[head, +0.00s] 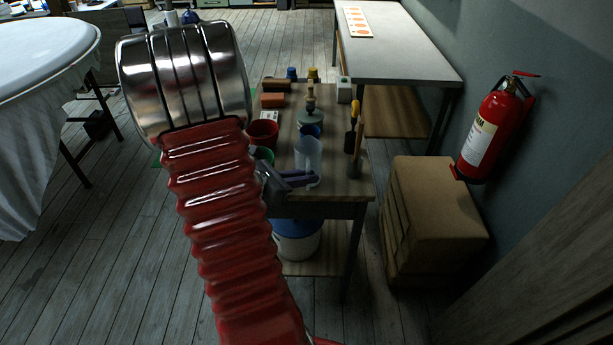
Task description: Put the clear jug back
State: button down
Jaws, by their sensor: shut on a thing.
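The clear jug (308,153) is a pale, see-through vessel over the front half of the narrow wooden table (336,186). It looks upright. My gripper (301,180) is at the jug's near, lower side, with its dark grey and purplish fingers against it. It is shut on the jug. My red ribbed arm hides part of the gripper and the table's left side. I cannot tell whether the jug's base touches the tabletop.
Upright tools (356,150) are to the right. A cardboard box (435,220) and a fire extinguisher (488,130) are at right.

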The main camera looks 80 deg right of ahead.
jog(key=c, duration=1.8)
grip_release()
jog(key=v, duration=1.2)
jog(key=shift+r, duration=0.1)
